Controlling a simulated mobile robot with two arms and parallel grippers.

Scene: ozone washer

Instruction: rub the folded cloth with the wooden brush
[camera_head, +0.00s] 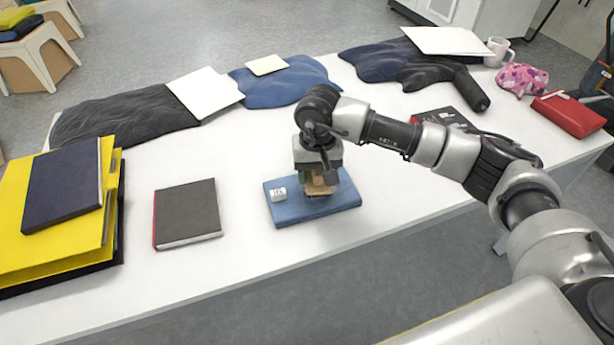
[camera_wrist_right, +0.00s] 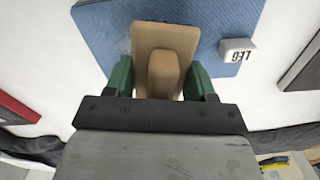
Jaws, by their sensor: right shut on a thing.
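The folded blue cloth (camera_head: 287,213) lies flat near the front edge of the white table, and it also shows in the right wrist view (camera_wrist_right: 105,32). My right gripper (camera_head: 319,188) is directly above the cloth, pointing down. It is shut on the wooden brush (camera_head: 316,186). In the right wrist view the green fingers of the gripper (camera_wrist_right: 163,80) sit either side of the brush's handle, and the tan brush (camera_wrist_right: 165,42) lies over the cloth. I cannot tell whether its underside touches the cloth. My left gripper is not in view.
A small white labelled block (camera_head: 278,194) sits on the cloth's left part. A dark book (camera_head: 187,212) lies to the left, beside yellow binders (camera_head: 60,220). Dark garments (camera_head: 125,115) and a blue garment (camera_head: 285,82) lie along the back. A red case (camera_head: 568,114) is far right.

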